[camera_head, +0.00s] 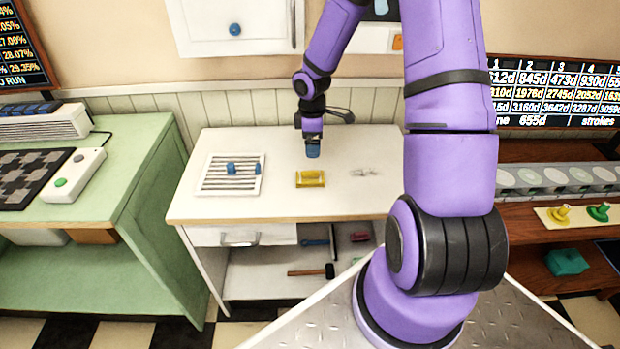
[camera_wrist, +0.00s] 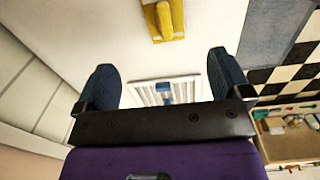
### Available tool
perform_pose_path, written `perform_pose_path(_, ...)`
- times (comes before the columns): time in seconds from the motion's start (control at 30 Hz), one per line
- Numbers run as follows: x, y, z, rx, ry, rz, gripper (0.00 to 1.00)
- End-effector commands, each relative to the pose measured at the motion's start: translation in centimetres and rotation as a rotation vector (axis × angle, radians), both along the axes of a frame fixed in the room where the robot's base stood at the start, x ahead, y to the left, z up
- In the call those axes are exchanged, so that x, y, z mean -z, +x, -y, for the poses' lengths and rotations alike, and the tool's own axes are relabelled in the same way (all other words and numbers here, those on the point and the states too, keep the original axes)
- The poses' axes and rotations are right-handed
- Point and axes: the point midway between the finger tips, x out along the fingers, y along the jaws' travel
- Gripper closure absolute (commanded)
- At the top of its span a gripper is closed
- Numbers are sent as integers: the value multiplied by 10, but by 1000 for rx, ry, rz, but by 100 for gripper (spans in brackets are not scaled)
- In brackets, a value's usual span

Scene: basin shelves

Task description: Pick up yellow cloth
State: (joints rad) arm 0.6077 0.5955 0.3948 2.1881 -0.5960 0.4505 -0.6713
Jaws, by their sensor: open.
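A yellow item (camera_head: 310,179), which I take for the yellow cloth, lies on the white table top (camera_head: 205,212), near its middle. It looks like a flat piece with a raised bar, and it also shows at the top edge of the wrist view (camera_wrist: 167,22), partly cut off. My gripper (camera_head: 313,152) hangs above the table, slightly behind the yellow item and apart from it. In the wrist view my gripper (camera_wrist: 162,66) has its two blue fingers wide apart with nothing between them.
A white slatted rack (camera_head: 232,187) with blue parts stands left of the yellow item. A faint grey thing (camera_head: 364,172) lies to its right. A green counter (camera_head: 150,150) is at left, brown shelves (camera_head: 530,225) at right. A hammer (camera_head: 312,272) lies below the table top.

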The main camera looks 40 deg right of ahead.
Motion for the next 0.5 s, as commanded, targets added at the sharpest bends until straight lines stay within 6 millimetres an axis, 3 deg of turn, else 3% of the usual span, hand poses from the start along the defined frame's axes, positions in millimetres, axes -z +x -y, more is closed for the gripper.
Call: perform_pose_path(0.5,65,2,0,-39,33,-8,4)
